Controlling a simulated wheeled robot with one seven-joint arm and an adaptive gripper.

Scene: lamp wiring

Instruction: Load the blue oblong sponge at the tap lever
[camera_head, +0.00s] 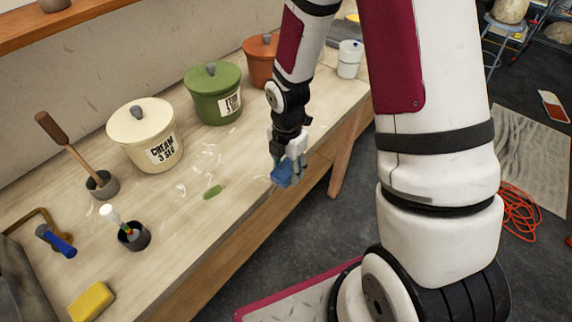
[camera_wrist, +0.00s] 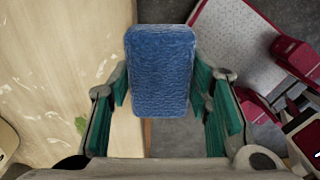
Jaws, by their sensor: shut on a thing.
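The blue oblong sponge (camera_head: 284,173) is in my gripper (camera_head: 290,155), held near the front edge of the wooden bench. In the wrist view the sponge (camera_wrist: 160,72) stands out between the two green-padded fingers (camera_wrist: 162,95), with the bench edge beneath it. My gripper is shut on the sponge. A small curved brass-coloured bar and a blue-handled tool (camera_head: 55,241) show at the left end of the bench; I cannot tell whether either is the tap lever.
A cream pot (camera_head: 146,136), a green pot (camera_head: 213,93) and an orange pot (camera_head: 259,62) line the back of the bench (camera_head: 232,170). The bench middle is mostly clear.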

